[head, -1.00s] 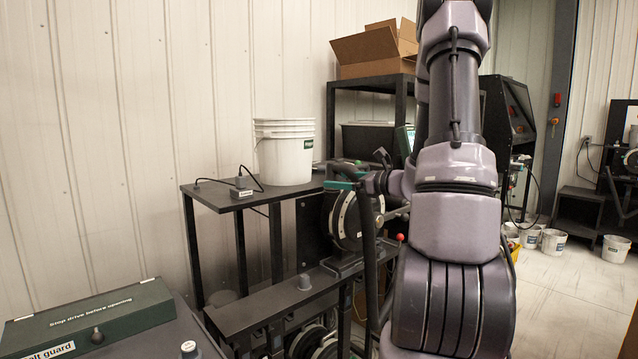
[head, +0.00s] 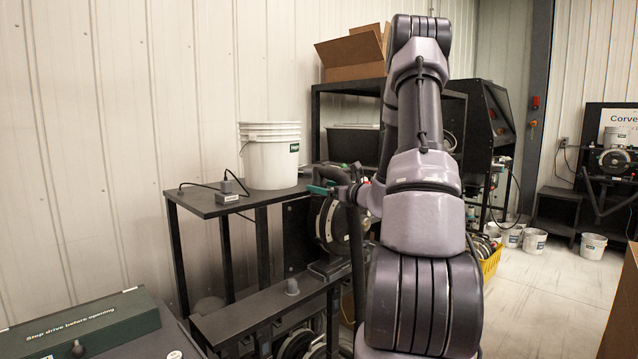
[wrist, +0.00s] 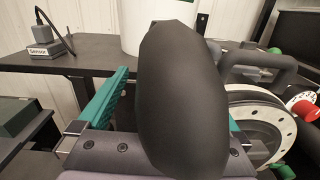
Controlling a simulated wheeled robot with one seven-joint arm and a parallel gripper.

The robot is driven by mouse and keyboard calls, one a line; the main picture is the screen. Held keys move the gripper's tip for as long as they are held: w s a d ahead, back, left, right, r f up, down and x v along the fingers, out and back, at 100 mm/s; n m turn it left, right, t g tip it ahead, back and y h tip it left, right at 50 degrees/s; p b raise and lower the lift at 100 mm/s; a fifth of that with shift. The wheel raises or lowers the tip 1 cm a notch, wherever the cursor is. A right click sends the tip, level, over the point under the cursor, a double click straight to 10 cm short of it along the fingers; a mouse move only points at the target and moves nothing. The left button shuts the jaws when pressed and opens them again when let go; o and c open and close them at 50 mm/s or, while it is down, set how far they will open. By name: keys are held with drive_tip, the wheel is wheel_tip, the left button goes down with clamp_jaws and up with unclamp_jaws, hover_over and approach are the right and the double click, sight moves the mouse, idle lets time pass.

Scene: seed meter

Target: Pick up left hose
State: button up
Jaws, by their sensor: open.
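The left hose (head: 357,245) is a thick dark tube. In the head view it bends over at the top and runs down in front of the seed meter, beside my arm. In the wrist view a large dark rounded part, which looks like the hose (wrist: 183,100), fills the middle. My gripper (head: 323,187) has green fingers and is at the hose's upper bend. It is open, with the dark part between its fingers in the wrist view. The right finger is mostly hidden behind it; I cannot tell whether either finger touches it.
The seed meter's round disc (head: 329,222) is close behind the hose; its pale wheel (wrist: 252,125) and a dark handle (wrist: 262,68) are at the right. A white bucket (head: 270,160) and a sensor box (head: 227,197) stand on a dark table (head: 205,207). A green case (head: 85,325) is at lower left.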

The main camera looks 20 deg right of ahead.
sight(313, 182)
drive_tip(key=x, duration=0.5)
drive_tip(key=shift+w+r, duration=0.25)
drive_tip(key=shift+w, duration=0.15)
clamp_jaws()
